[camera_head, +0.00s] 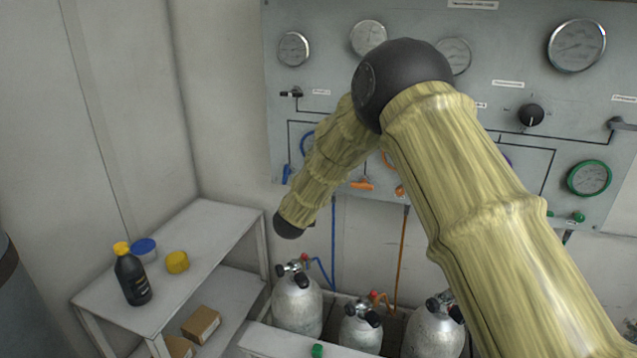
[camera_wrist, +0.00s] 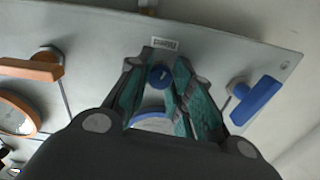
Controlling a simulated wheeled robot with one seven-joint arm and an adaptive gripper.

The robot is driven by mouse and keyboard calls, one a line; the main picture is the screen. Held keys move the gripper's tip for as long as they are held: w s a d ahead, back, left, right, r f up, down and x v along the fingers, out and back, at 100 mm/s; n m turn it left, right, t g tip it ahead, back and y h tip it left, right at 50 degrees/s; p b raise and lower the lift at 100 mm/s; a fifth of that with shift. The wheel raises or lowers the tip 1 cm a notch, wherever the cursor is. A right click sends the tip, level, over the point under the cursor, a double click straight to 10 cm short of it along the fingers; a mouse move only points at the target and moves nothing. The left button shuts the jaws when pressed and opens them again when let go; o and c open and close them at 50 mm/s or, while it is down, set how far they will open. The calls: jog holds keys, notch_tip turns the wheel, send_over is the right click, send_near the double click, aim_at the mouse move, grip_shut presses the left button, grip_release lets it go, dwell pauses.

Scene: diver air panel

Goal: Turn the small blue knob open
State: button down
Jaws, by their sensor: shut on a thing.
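The small blue knob (camera_wrist: 159,77) is a round blue cap on the grey panel, in the middle of the wrist view. My gripper (camera_wrist: 163,62) has one finger on each side of it and is shut on it. A small white label (camera_wrist: 165,43) sits just beyond the knob. In the head view my arm covers this part of the panel, so the knob and my fingers are hidden there.
In the wrist view a blue lever handle (camera_wrist: 257,100) is close to the right finger. An orange lever handle (camera_wrist: 32,69) is at left. Below the grey panel (camera_head: 507,65) stand gas cylinders (camera_head: 297,305). A shelf table (camera_head: 205,235) with a black bottle (camera_head: 131,277) is at left.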

jog(key=c, duration=1.2)
grip_release()
jog(key=shift+c, duration=0.2)
jog(key=shift+s+a, duration=0.1)
jog(key=shift+s, duration=0.05)
jog(key=v, duration=1.1)
jog(key=shift+s, duration=0.35)
jog(key=shift+a, duration=0.1)
